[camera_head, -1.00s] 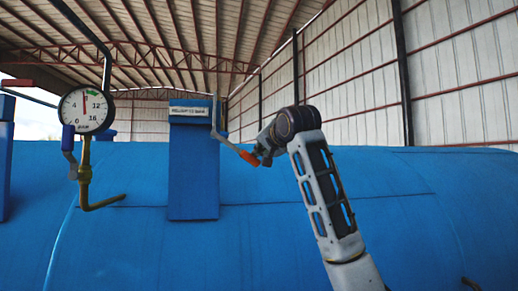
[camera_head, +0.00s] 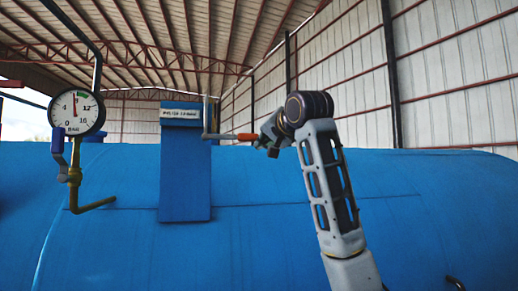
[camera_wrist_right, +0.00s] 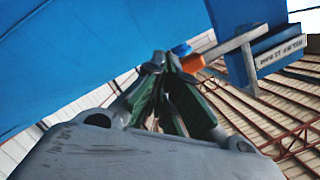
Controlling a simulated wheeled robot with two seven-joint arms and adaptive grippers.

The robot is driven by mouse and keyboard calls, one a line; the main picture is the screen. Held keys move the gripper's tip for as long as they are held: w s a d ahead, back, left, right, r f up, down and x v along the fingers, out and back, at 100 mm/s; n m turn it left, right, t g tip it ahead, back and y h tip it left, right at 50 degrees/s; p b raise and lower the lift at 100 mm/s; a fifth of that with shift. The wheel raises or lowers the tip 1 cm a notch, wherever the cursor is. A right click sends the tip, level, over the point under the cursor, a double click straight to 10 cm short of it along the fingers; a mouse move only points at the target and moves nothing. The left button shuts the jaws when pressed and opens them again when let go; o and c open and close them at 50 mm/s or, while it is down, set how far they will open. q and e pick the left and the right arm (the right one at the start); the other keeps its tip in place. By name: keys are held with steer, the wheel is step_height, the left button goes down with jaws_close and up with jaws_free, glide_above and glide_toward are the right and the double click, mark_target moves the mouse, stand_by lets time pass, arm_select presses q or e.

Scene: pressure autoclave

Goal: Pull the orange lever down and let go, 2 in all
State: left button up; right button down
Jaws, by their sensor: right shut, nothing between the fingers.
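The orange lever (camera_head: 248,137) is a grey bent rod with an orange grip, on the right side of a blue upright box (camera_head: 185,170). The rod lies about level and the grip points right. My right gripper (camera_head: 268,141) is at the outer end of the grip, shut and empty. In the right wrist view its fingertips (camera_wrist_right: 164,64) are together beside the orange grip (camera_wrist_right: 191,63). I cannot tell whether they touch it. My left gripper is not in view.
A round pressure gauge (camera_head: 76,113) on a brass pipe (camera_head: 95,206) stands at the left, its needle pointing about straight up. The large blue vessel (camera_head: 110,240) fills the lower view.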

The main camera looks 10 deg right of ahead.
steer(key=shift+b+v, duration=0.45)
steer(key=shift+v, duration=1.6)
steer(key=shift+r, duration=0.1)
